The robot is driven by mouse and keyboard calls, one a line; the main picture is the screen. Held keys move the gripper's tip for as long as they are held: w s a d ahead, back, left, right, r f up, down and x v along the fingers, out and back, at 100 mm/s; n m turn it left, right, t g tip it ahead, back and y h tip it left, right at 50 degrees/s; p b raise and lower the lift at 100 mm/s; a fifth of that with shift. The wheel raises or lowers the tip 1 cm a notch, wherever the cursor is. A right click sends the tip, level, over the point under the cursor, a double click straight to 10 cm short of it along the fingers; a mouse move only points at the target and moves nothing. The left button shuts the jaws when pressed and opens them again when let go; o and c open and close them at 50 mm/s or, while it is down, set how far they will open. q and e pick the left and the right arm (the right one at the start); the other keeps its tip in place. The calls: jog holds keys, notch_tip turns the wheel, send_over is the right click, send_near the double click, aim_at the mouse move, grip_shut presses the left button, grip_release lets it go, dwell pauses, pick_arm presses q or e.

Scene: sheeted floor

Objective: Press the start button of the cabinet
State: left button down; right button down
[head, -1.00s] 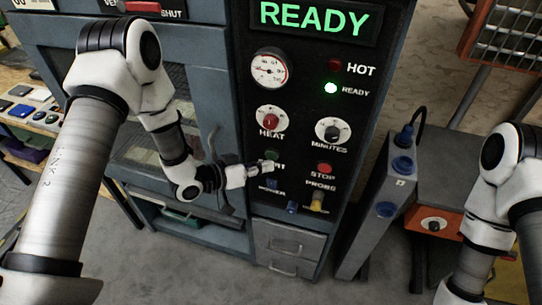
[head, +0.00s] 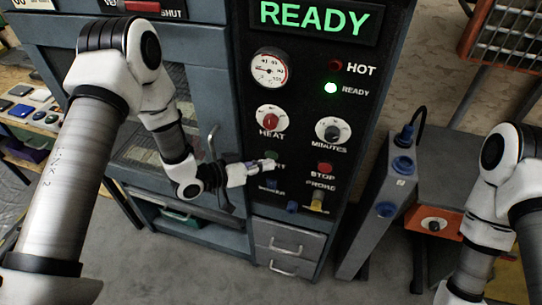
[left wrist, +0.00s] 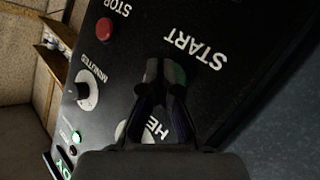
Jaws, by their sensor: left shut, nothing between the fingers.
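The cabinet's black control panel (head: 238,88) stands in front of me. Its green start button (head: 271,155) is partly hidden by my left gripper (head: 270,164) in the head view. In the left wrist view, a bit of green (left wrist: 179,74) shows right at the fingertips, beside the START label (left wrist: 195,49). My left gripper (left wrist: 165,70) is shut and empty, its tips at the button. I cannot tell whether they touch it. The display (head: 315,19) reads READY, and the green READY lamp (head: 330,88) is lit. My right gripper is out of view.
The red STOP button (head: 325,168) is right of the start button. The HEAT knob (head: 270,121) and MINUTES knob (head: 333,131) are above. Small switches (head: 292,207) and drawers (head: 290,240) lie below. A grey box-like unit (head: 375,210) stands to the right.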

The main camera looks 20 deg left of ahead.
pick_arm(q)
jog(key=shift+w, duration=0.6)
dwell(0.5)
jog(key=shift+s, duration=0.85)
jog(key=s, duration=0.5)
jog(key=shift+a, duration=0.1)
dwell(0.8)
